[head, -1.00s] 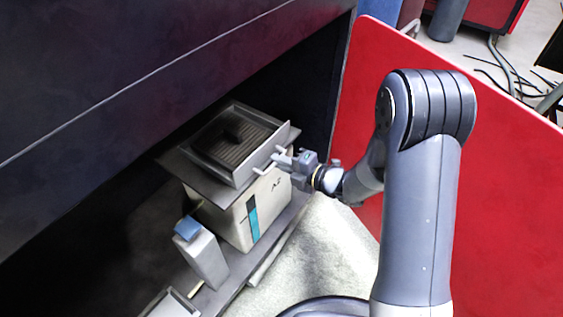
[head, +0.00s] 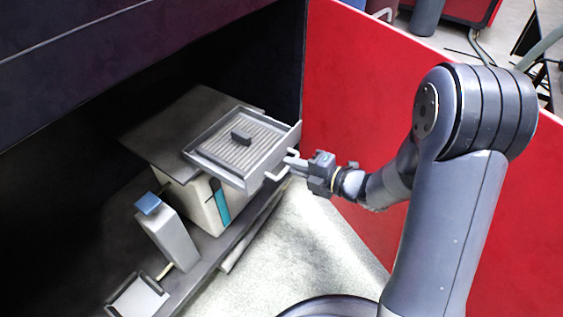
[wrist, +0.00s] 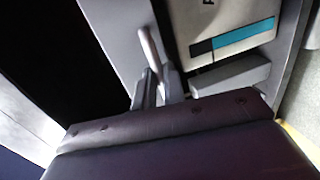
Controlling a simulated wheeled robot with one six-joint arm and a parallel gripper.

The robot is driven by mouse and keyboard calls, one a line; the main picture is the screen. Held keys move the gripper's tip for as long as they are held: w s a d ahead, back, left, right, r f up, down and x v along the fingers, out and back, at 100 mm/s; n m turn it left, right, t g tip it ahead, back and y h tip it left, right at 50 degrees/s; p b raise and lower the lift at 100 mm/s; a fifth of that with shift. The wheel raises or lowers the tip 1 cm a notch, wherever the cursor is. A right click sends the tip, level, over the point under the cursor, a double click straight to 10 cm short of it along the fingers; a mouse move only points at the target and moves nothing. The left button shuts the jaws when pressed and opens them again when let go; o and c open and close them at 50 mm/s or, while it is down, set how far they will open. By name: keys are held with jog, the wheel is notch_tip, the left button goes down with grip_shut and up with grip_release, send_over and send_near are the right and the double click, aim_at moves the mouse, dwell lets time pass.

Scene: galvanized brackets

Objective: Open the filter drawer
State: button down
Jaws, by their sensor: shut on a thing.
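The filter drawer (head: 262,158) is a grey tray with a ribbed pleated filter inside and a small dark block on top. It sticks out well beyond the front of the cream unit (head: 205,203) with a teal stripe. My gripper (head: 290,165) is shut on the drawer's bar handle (head: 281,168) at the drawer's front. In the wrist view the handle (wrist: 150,52) runs up from between the two fingers (wrist: 157,88), and the cream unit's front (wrist: 220,28) lies beyond.
A white box with a blue top (head: 168,232) stands on the shelf left of the unit, with a small tray (head: 138,296) nearer. A red panel (head: 350,120) stands behind my arm. Pale floor (head: 305,250) in front is clear.

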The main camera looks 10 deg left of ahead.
jog(key=shift+f+b+v, duration=0.1)
jog(key=shift+f+v, duration=0.1)
jog(key=shift+v, duration=0.7)
jog(key=shift+f+b+v, duration=0.1)
jog(key=shift+f+v, duration=0.1)
jog(key=shift+v, duration=0.7)
jog(key=shift+f+b+v, duration=0.1)
jog(key=shift+f+v, duration=0.05)
jog(key=shift+v, duration=0.75)
jog(key=shift+s+d, duration=0.1)
jog(key=c, duration=1.5)
grip_release()
jog(key=p+v, duration=0.3)
jog(key=v, duration=0.7)
jog(key=shift+d, duration=0.35)
jog(key=shift+s, duration=0.1)
jog(key=b+x, duration=0.3)
jog(key=x, duration=0.7)
jog(key=shift+a, duration=0.4)
